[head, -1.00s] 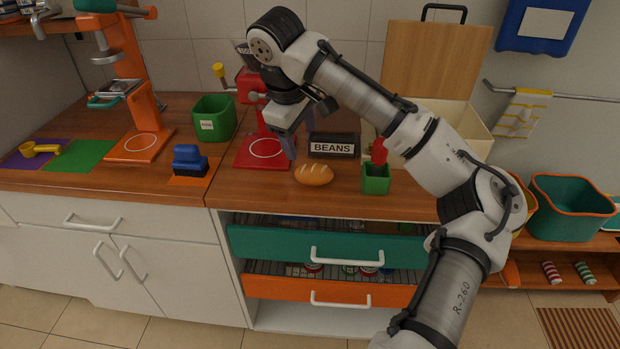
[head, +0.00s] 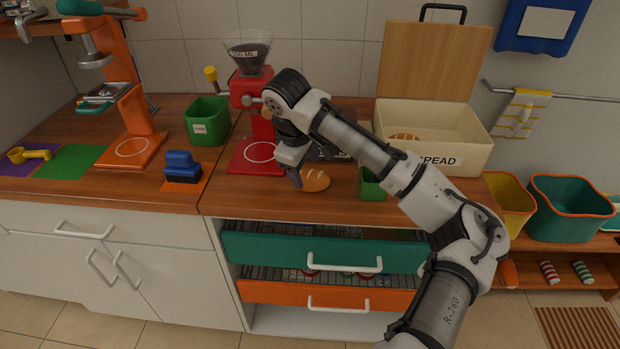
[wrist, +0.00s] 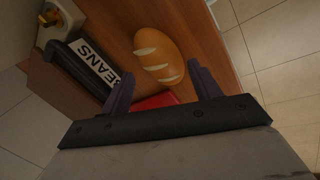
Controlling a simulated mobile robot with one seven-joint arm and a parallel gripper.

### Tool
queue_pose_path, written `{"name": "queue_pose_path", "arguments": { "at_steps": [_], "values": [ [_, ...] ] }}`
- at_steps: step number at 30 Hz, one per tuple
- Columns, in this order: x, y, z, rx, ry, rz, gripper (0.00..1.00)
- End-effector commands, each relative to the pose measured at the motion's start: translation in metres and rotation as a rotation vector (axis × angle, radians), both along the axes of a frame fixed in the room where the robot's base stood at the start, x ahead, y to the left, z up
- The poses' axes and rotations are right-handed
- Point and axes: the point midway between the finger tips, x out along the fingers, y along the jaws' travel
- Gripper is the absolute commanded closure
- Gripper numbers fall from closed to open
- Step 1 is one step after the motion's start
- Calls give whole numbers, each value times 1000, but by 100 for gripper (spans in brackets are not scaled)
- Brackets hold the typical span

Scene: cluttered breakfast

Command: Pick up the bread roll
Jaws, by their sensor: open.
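The bread roll (head: 316,180), golden brown with pale slashes, lies on the wooden counter near its front edge. My gripper (head: 296,180) is just left of the roll in the head view, pointing down, close to it. In the wrist view the roll (wrist: 159,54) lies beyond the two fingertips, roughly in line with the gap between them. My gripper (wrist: 162,84) is open and empty. Whether a finger touches the roll I cannot tell.
A beans container (wrist: 88,65) stands close beside the roll, partly behind my arm. The green cup (head: 371,186) is to its right, the red grinder (head: 248,90) to its left. Behind stands an open bread box (head: 470,159) holding another loaf (head: 403,137).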

Motion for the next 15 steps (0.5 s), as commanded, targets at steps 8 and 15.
{"name": "queue_pose_path", "arguments": {
  "at_steps": [8, 15],
  "values": [
    [7, -7, -33, 0, 0, -1, 38],
    [7, -7, -35, 1, 0, 0, 38]
  ]
}}
